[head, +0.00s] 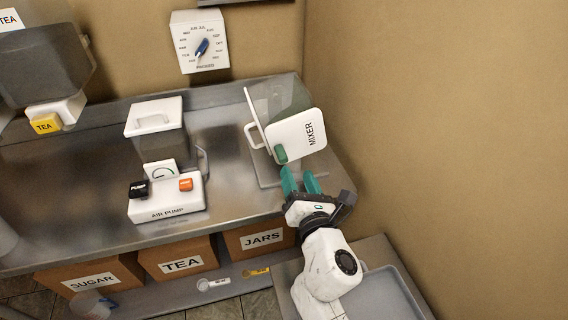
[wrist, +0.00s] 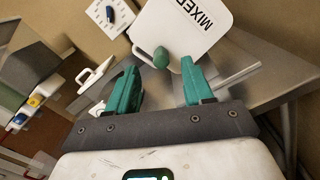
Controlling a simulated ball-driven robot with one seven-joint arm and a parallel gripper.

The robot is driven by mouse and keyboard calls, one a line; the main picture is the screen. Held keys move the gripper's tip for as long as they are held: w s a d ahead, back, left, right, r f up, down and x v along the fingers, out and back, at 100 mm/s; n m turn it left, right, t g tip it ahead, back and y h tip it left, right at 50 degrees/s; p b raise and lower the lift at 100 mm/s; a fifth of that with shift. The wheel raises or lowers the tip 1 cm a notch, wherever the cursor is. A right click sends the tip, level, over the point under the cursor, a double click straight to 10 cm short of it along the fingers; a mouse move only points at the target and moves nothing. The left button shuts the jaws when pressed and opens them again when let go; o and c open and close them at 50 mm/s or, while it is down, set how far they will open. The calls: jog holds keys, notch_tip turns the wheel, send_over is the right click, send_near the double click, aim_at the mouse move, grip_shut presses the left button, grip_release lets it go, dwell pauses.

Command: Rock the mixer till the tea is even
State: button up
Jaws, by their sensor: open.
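The mixer (head: 300,136) is a clear-sided box with a white front panel lettered MIXER and a white handle at its left. It stands at the right end of the steel counter and looks tilted in the head view. A green knob (head: 281,154) sits at the panel's lower left corner. In the wrist view the panel (wrist: 185,28) and green knob (wrist: 161,57) lie ahead of my fingers. My gripper (head: 301,180) has teal fingers, open and empty, just below and right of the knob. In the wrist view my gripper (wrist: 160,90) has a clear gap between its fingers. The tea inside cannot be made out.
The air pump (head: 166,198) and a white-lidded container (head: 156,128) stand left of the mixer on the counter (head: 80,225). A dial (head: 200,42) hangs on the wall. Boxes marked SUGAR, TEA and JARS (head: 262,238) sit below. A grey tray (head: 385,298) lies lower right.

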aim_at(284, 160)
jog(key=w+a+m+b, duration=0.1)
jog(key=w+m+b, duration=0.1)
jog(key=m, duration=0.7)
jog(key=w+a+f+m+b, duration=0.1)
jog(key=w+m, duration=0.3)
jog(key=m, duration=0.5)
jog(key=w+a+m+b, duration=0.2)
jog(key=w+m+b, duration=0.1)
jog(key=m, duration=0.6)
jog(key=shift+w+a+f+m+y, duration=0.1)
jog(key=shift+w+f+m+y, duration=0.1)
jog(key=shift+w+m+y, duration=0.1)
grip_shut()
